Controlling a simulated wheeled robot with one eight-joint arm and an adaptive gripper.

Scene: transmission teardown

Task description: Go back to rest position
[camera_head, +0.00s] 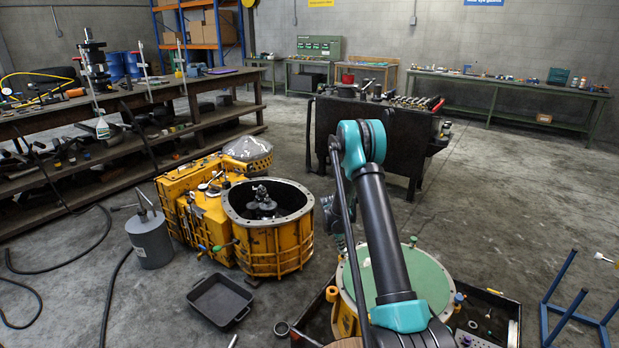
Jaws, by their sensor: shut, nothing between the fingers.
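My arm rises from the bottom centre to a teal and black elbow (363,145), and its far part folds down behind the upper link. My gripper (331,215) shows only in part, small and dark, just left of the black upper link. It is shut with nothing in it, and much of the wrist is hidden behind the arm. It appears above the gap between the yellow transmission housing (275,245) and the green round cover (428,265). I cannot tell its exact height.
A black drip tray (220,300) and a grey canister (150,238) stand on the floor at left. A long workbench (130,95) runs along the left. A dark tool cart (390,135) stands behind my arm. A blue frame (575,305) is at lower right.

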